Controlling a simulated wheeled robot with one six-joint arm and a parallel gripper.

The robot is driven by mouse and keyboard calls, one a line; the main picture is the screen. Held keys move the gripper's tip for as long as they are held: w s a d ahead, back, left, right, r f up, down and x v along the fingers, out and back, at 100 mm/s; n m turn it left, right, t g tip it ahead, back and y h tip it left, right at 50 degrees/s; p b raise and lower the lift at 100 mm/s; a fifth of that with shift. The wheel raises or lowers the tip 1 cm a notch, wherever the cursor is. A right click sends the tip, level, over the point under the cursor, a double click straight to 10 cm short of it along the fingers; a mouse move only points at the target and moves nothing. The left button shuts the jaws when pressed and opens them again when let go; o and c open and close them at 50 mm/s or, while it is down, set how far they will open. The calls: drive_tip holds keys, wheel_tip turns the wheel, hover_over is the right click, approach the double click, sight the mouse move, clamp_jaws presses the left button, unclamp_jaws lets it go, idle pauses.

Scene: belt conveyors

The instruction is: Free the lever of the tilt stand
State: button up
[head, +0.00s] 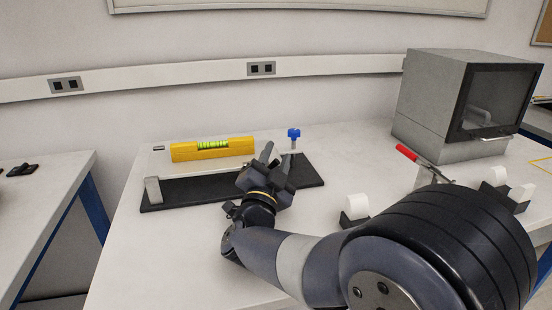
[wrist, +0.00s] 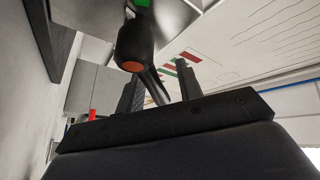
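The tilt stand has a black base (head: 180,194) on the bench, with a pale tilting plate (head: 160,163) above it. A yellow spirit level (head: 213,149) with a green vial lies along the plate. A blue knob (head: 294,133) stands on a thin post at the stand's right end. My gripper (head: 275,158) is over the right part of the stand and hides some of it. In the wrist view my gripper (wrist: 158,72) is open. A dark lever with an orange end (wrist: 132,65) reaches between its fingers; contact is unclear. In the head view the lever is hidden or indistinct.
A grey oven-like box (head: 440,105) stands at the back right. A red-handled clamp (head: 407,152) is in front of it. Small white blocks on dark bases (head: 356,205) sit to the right. The bench (head: 150,260) is clear in front of the stand's left part.

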drive_tip(key=shift+s, duration=0.1)
drive_tip(key=shift+s+a+f, duration=0.1)
drive_tip(key=shift+s+a, duration=0.05)
drive_tip(key=shift+s, duration=0.1)
drive_tip(key=s+a, duration=0.2)
drive_tip(key=s, duration=1)
drive_tip(key=shift+a+p, duration=0.3)
drive_tip(key=shift+a, duration=0.1)
drive_tip(key=shift+f, duration=0.1)
